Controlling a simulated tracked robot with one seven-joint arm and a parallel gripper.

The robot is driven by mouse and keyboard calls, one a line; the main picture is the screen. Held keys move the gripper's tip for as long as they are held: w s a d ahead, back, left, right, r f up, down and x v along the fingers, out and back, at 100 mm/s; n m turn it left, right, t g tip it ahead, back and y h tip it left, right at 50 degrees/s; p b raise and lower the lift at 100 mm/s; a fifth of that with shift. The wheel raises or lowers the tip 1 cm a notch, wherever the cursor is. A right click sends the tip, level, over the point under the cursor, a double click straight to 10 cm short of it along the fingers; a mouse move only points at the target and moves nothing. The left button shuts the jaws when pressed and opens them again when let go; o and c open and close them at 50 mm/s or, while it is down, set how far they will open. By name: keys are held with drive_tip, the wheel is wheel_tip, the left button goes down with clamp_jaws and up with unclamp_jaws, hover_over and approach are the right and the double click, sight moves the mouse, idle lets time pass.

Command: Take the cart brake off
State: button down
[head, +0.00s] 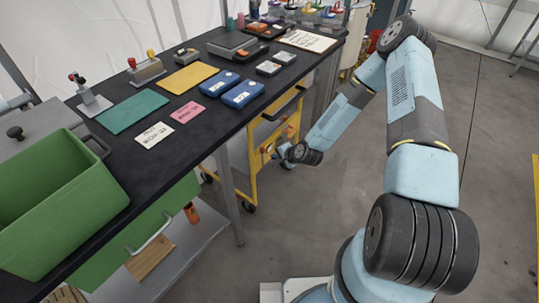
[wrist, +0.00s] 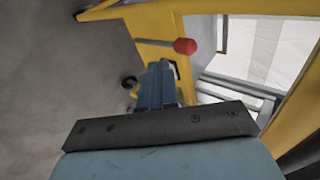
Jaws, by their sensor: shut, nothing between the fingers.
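The yellow cart (head: 266,130) stands beneath the far part of the black table. In the wrist view its yellow frame (wrist: 155,24) runs along the top. A thin grey lever with a red knob (wrist: 185,46) sticks out there, pointing right; it looks like the brake lever. My gripper (head: 284,163) is low beside the cart in the head view. In the wrist view my gripper (wrist: 158,82) is shut and empty, with its fingers below the lever in the picture. I cannot tell whether they touch it. The lever is not clearly visible in the head view.
The black table (head: 190,128) carries blue boxes (head: 242,94), a green bin (head: 60,195) and several cards and mats. A table leg (head: 230,200) stands left of the cart. The grey floor (head: 300,215) before the cart is clear.

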drive_tip(key=v, duration=0.8)
drive_tip(key=shift+r, duration=0.55)
drive_tip(key=s+d+r+n+g+h, duration=0.15)
drive_tip(key=d+r, duration=0.25)
drive_tip(key=r, duration=0.7)
drive_tip(key=s+d+r+n+h, duration=0.1)
drive_tip(key=d+r+n+h, duration=0.25)
drive_tip(key=r, duration=0.65)
drive_tip(key=s+d+r+n+h, duration=0.15)
drive_tip(key=d+r, duration=0.35)
drive_tip(key=r, duration=0.6)
drive_tip(key=s+d+r+n, duration=0.2)
drive_tip(key=s+r+n, duration=0.1)
drive_tip(key=s+r, duration=1.7)
drive_tip(key=shift+s+r, duration=0.15)
drive_tip(key=shift+s, duration=1.7)
drive_tip(key=c, duration=1.9)
unclamp_jaws()
drive_tip(key=shift+d, duration=0.1)
